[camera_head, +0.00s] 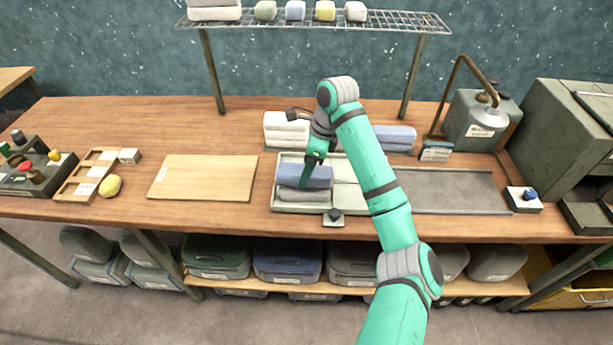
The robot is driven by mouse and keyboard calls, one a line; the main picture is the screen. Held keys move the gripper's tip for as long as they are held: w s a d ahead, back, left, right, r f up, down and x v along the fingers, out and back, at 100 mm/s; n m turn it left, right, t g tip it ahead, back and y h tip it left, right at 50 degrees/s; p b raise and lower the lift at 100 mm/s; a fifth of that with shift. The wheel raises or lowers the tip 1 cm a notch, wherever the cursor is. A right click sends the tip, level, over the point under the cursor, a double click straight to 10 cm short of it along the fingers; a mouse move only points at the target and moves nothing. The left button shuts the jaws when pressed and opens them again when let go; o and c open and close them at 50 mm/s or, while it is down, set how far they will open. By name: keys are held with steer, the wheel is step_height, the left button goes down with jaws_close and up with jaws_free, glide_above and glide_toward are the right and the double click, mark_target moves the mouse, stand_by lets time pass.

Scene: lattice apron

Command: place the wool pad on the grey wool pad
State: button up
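A blue wool pad (291,175) is in the left compartment of a pale tray (275,207) on the workbench. A grey wool pad (302,195) shows just below the blue one, toward the front of the tray. The blue pad seems to lie on or just over the grey one; I cannot tell whether they touch.
White pads (285,128) are stacked behind the tray, and blue-grey pads (395,135) lie behind my arm. A bare board (203,177) is left of the tray.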

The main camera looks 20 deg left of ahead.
steer(key=shift+f, duration=1.45)
steer(key=shift+s+f, duration=0.1)
steer(key=shift+f, duration=0.05)
steer(key=o, duration=1.1)
steer(key=v, duration=1.2)
steer(key=shift+r, duration=0.2)
